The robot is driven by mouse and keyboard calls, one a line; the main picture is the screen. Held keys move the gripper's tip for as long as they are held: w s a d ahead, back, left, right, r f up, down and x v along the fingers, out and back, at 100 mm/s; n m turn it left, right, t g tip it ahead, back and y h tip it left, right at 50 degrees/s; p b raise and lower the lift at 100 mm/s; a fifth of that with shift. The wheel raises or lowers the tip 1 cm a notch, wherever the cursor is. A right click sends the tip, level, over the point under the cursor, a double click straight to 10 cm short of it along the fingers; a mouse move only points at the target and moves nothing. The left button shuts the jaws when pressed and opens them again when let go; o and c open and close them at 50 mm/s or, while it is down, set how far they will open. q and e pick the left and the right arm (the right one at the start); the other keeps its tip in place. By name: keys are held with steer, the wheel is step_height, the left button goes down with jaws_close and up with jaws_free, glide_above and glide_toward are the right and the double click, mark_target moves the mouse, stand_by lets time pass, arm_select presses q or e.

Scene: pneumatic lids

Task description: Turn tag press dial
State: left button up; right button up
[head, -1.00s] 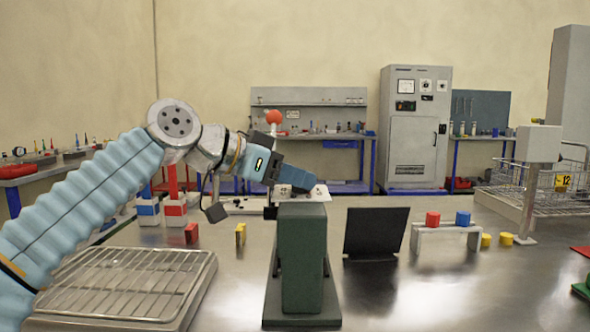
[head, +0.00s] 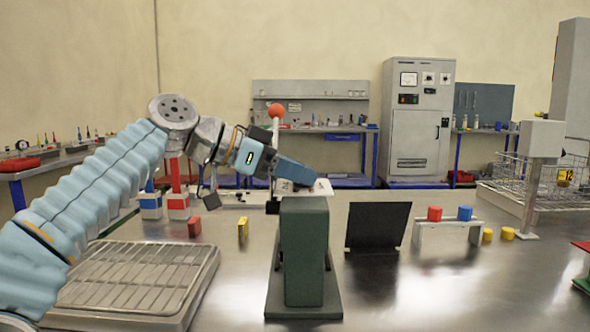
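The tag press (head: 304,250) is a dark green upright block on a flat base in the middle of the bench. A pale plate (head: 322,187) shows at its top, and a lever with a red ball (head: 276,110) rises behind my gripper. My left gripper (head: 294,180) reaches in from the left, tilted down at the top of the press. Its fingertips and whatever they touch are hidden behind the press top, so I cannot tell whether they are open or shut. I cannot make out the dial. My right gripper is not in view.
A wire-rack tray (head: 135,282) lies at the front left. Right of the press are a black tilted panel (head: 377,226) and a small white stand (head: 448,233) with red and blue caps. Red and yellow blocks stand behind the tray.

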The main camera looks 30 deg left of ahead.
arm_select(q)
steer(key=o, duration=0.3)
stand_by(0.5)
